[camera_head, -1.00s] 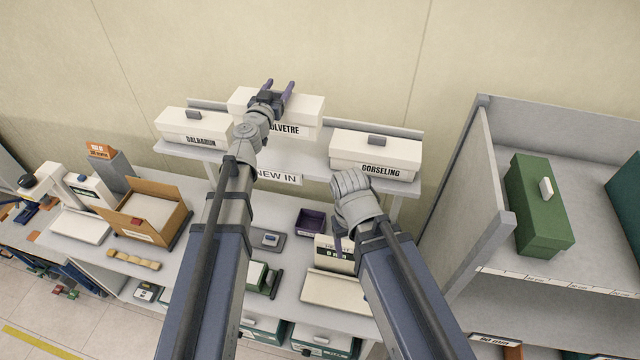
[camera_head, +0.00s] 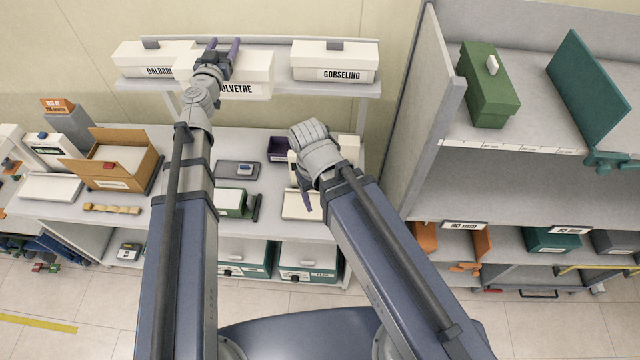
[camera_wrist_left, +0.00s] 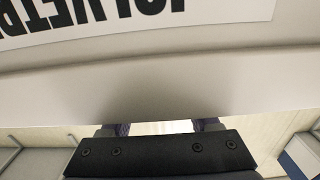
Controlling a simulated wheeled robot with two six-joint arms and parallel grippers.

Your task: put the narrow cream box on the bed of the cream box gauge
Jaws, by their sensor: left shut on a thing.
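The cream box lettered "OLVETRE" (camera_head: 245,75) is in my left gripper (camera_head: 222,53), whose purple fingers are shut on it. The box is in front of the upper shelf and partly covers the "DALBARN" box. In the left wrist view its lettered face (camera_wrist_left: 150,60) fills the upper part. A cream gauge with an upright display and a flat cream bed (camera_head: 298,207) stands on the bench below, partly hidden by my right arm. My right gripper (camera_head: 305,190) hangs over this bed; its fingers are mostly hidden, so their opening is unclear.
An open cardboard box (camera_head: 110,160), another white gauge bed (camera_head: 48,187), a grey plate (camera_head: 237,170) and a purple bin (camera_head: 279,149) occupy the bench. A shelving unit (camera_head: 420,120) rises at right.

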